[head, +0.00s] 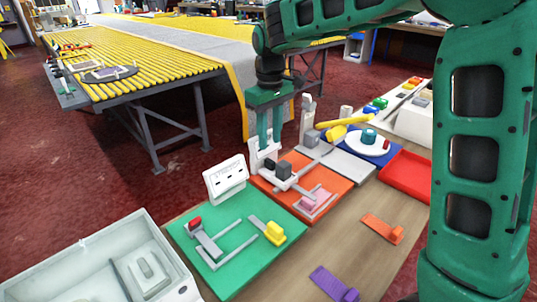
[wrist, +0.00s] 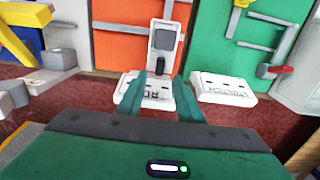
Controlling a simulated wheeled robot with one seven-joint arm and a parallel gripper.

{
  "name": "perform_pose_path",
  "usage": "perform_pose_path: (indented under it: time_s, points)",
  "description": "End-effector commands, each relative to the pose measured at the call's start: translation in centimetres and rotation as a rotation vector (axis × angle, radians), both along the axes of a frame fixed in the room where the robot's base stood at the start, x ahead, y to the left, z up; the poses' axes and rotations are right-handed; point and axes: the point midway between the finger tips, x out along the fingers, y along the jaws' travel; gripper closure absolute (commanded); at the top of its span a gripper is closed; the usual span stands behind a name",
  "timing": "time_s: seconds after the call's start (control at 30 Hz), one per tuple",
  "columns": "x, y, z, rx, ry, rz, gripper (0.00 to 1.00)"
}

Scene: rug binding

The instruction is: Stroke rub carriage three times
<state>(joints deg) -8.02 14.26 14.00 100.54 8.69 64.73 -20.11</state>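The orange board (head: 262,182) lies on the bench and carries a white-and-grey carriage with dark grey blocks (head: 284,171), near grey rails and a pink pad (head: 317,201). I take this carriage to be the rub carriage. A white label plate stands at the board's back edge, and it also shows in the wrist view (wrist: 158,103), its lettering partly hidden. My gripper (head: 268,150) points down at that back edge, behind the carriage. In the wrist view its two fingers (wrist: 161,80) are apart, with nothing clearly held. The carriage's white post with a grey face (wrist: 165,38) shows just beyond the fingertips.
A green board (head: 205,262) with rails, a red knob and a yellow block lies left. A grey case (head: 85,245) is at far left. A red tray (head: 407,175), an orange tool (head: 383,228) and a purple tool (head: 333,285) lie right and front. A yellow roller table (head: 150,60) stands behind.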

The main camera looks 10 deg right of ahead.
Motion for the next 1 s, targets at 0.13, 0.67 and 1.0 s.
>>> perform_pose_path:
  time_s: [0.13,0.67,1.0]
  points:
    - [-0.1,-0.1,-2.8,-0.001,0.003,-0.001,0.67]
    - [0.0,0.0,-6.9,0.001,-0.001,-0.001,0.67]
    - [0.0,0.0,-6.9,0.001,-0.001,-0.001,1.00]
